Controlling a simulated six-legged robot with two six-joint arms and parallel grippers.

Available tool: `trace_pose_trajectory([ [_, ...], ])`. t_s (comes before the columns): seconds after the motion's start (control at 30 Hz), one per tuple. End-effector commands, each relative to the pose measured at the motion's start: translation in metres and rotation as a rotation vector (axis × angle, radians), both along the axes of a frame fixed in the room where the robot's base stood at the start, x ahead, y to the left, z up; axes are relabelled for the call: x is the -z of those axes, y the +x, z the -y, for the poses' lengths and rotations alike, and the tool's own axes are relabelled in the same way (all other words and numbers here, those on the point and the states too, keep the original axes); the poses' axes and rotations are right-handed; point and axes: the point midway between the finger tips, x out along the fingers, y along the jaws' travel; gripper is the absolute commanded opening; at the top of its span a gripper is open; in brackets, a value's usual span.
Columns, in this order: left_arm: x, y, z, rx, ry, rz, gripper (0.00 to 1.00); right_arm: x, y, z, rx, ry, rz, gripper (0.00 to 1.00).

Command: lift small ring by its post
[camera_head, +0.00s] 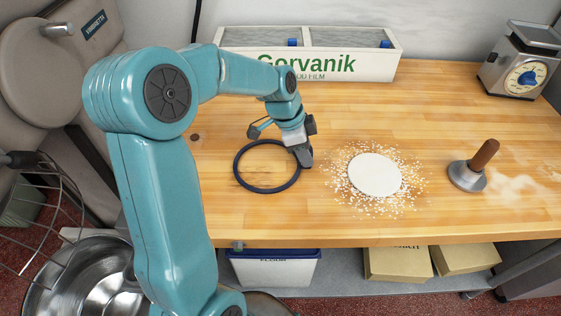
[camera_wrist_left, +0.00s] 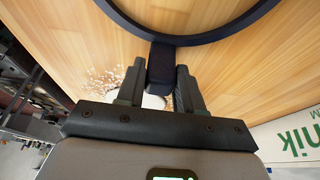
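The small ring (camera_head: 238,174) is a thin dark hoop lying flat on or just over the wooden worktop. In the left wrist view the ring (camera_wrist_left: 215,38) arcs across the top, with its short dark post (camera_wrist_left: 160,66) at the near edge. My left gripper (camera_head: 303,160) is at the right side of the ring, pointing down. In the left wrist view its two fingers (camera_wrist_left: 160,82) stand on either side of the post, very close to it. Whether they press on it cannot be made out. My right gripper does not show.
A white dough disc (camera_head: 375,175) in scattered flour lies right of the ring. A wooden-handled press (camera_head: 468,178) stands farther right. A scale (camera_head: 522,60) and a white Gorvanik box (camera_head: 310,66) stand at the back. The worktop's front edge (camera_head: 400,241) is close.

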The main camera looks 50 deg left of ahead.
Motion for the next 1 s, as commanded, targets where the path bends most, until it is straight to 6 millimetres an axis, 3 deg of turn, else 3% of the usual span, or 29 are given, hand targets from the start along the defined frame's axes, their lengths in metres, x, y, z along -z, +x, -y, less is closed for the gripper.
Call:
trace_pose_trajectory([
  [0.17,-0.005,0.0,0.0,0.0,0.001,0.001,0.0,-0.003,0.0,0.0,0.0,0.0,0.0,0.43],
  [1.0,-0.069,0.0,0.0,0.001,0.001,0.001,0.0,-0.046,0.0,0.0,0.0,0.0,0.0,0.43],
])
